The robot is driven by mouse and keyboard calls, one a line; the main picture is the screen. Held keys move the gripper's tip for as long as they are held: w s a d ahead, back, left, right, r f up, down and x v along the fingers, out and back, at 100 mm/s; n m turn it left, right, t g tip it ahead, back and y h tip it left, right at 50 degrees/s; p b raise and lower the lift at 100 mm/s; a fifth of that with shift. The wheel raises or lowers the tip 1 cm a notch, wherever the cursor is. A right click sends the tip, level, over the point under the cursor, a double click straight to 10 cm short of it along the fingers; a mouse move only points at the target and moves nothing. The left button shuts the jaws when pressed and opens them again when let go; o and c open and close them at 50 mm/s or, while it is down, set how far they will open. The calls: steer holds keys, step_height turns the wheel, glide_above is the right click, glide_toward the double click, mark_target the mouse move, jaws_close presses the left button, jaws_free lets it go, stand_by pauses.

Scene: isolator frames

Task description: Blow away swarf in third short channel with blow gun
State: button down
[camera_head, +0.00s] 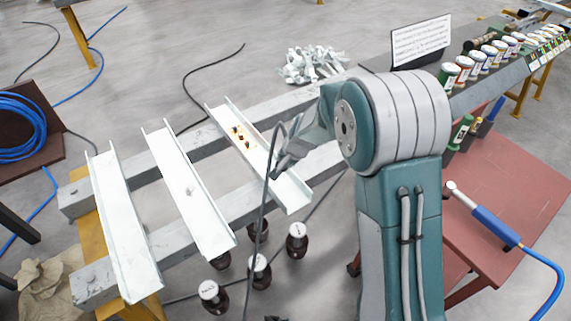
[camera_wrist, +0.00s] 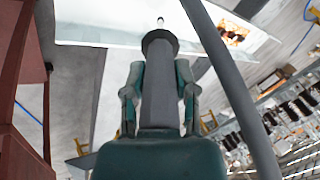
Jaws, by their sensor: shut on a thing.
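Three short white channels lie across two grey beams in the head view: a left one (camera_head: 122,225), a middle one (camera_head: 178,165) and a right one (camera_head: 285,190). Dark brown swarf (camera_head: 241,137) sits in the upper part of the right channel, with an orange glow around it; it also shows in the wrist view (camera_wrist: 234,33). My gripper (camera_head: 280,160) is over the right channel, below the swarf in the picture. In the wrist view my gripper (camera_wrist: 158,90) is shut on the dark grey blow gun (camera_wrist: 158,75), whose pale tip points at the white channel (camera_wrist: 110,25).
A dark hose (camera_head: 264,200) hangs beside my gripper. A small pale lump (camera_head: 190,191) lies in the middle channel. Several dark knobbed pieces (camera_head: 259,270) stand below the beams. A red table (camera_head: 490,180) with a blue-handled tool (camera_head: 495,226) is at right.

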steer(key=shift+r, duration=3.1)
